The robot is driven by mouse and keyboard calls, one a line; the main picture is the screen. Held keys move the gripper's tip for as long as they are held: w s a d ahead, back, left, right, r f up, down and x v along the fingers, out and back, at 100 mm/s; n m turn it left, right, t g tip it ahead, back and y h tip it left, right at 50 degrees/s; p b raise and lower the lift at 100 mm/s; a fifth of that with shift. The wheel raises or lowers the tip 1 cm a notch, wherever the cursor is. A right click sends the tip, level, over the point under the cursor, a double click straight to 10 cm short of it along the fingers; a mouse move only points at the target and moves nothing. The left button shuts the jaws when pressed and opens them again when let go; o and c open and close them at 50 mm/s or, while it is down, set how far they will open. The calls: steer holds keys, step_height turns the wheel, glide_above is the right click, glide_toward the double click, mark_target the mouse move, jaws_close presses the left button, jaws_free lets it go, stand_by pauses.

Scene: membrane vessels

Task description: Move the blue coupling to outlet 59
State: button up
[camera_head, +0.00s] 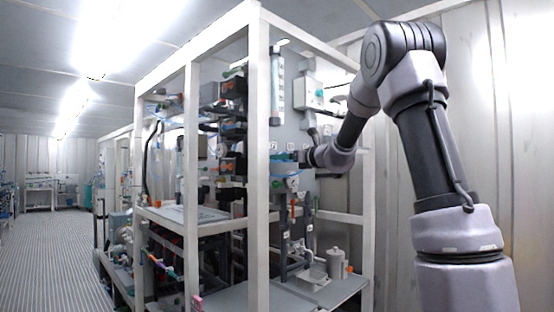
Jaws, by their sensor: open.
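My arm reaches in from the right, and my gripper (304,158) is at the grey panel inside the white frame. Its fingers are small and dark here, and it is open. A small teal-blue piece (281,157) lies just left of the fingertips. It may be the blue coupling, but it is too small to be sure, and I cannot tell whether the fingers touch it. Below it are dark vertical pipes (284,232) with small white tags. The tag numbers are unreadable, so I cannot tell which outlet is 59.
White frame posts (258,190) stand left of my gripper, and another post (368,200) stands to its right. A grey lower shelf (335,290) holds a grey canister (336,264) and a small tray (312,277). The grated aisle floor (55,260) at left is clear.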

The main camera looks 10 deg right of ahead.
stand_by(0.4)
jaws_close()
steer(key=shift+s, duration=0.1)
steer(key=shift+v, duration=2.95)
